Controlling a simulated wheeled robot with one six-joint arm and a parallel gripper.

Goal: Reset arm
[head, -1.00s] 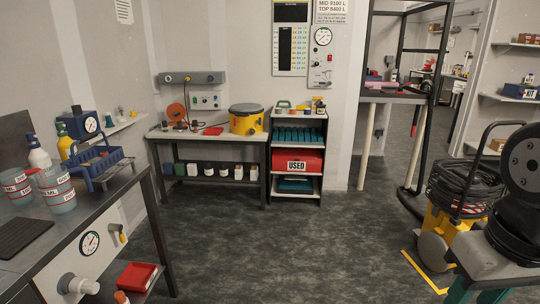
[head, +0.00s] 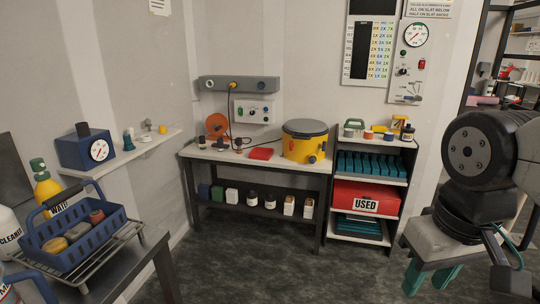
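My arm shows at the right of the head view, with a black round joint and a grey link. At its lower left is a grey part with two teal fingers, my gripper (head: 427,279). The teal fingers stand apart with a gap between them, and nothing shows between them. The gripper hangs over the dark floor, in front of the shelf unit (head: 336,233) and touching nothing that I can see. Part of the arm is cut off by the right edge.
A workbench (head: 215,155) with a yellow pot (head: 304,147) stands ahead. The shelf unit beside it holds a red USED bin (head: 367,198). At left, a blue basket (head: 72,243) sits on a rack on a near bench. The dark floor (head: 265,262) between is open.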

